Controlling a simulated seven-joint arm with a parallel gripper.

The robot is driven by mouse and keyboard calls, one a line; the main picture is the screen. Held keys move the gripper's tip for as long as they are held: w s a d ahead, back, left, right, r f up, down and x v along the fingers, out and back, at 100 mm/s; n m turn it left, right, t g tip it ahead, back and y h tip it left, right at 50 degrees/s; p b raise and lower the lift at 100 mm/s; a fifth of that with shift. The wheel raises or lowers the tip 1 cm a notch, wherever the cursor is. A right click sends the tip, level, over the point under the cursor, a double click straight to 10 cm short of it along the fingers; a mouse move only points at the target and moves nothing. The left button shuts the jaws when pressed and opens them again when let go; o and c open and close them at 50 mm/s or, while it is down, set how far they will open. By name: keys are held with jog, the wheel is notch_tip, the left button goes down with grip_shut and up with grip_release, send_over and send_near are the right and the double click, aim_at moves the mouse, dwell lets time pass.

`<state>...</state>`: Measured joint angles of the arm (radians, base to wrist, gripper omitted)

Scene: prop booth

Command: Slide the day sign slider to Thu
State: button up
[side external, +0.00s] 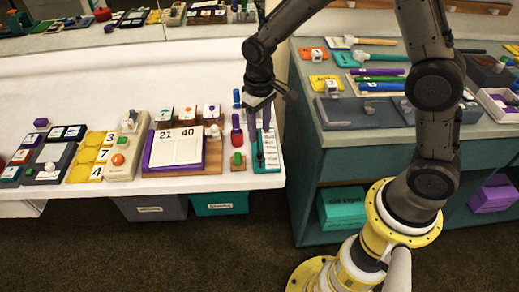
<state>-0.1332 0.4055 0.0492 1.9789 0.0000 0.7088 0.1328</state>
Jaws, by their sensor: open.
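A teal board (267,168) with a white strip of small dark lines stands at the right end of the white table; it looks like the day sign, but its words are too small to read. My gripper (260,122) points down over the board's upper part, with its fingers apart. The fingers and wrist cover the back of the board. The slider cannot be made out, and I cannot tell whether a finger touches it.
Yellow number cards (93,155) lie further left.

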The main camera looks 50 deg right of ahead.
aim_at(259, 154)
notch_tip(259, 154, down, 9)
jog(key=shift+r, duration=0.15)
jog(key=shift+c, duration=0.4)
grip_shut()
jog(key=shift+r, duration=0.1)
dwell(1.0)
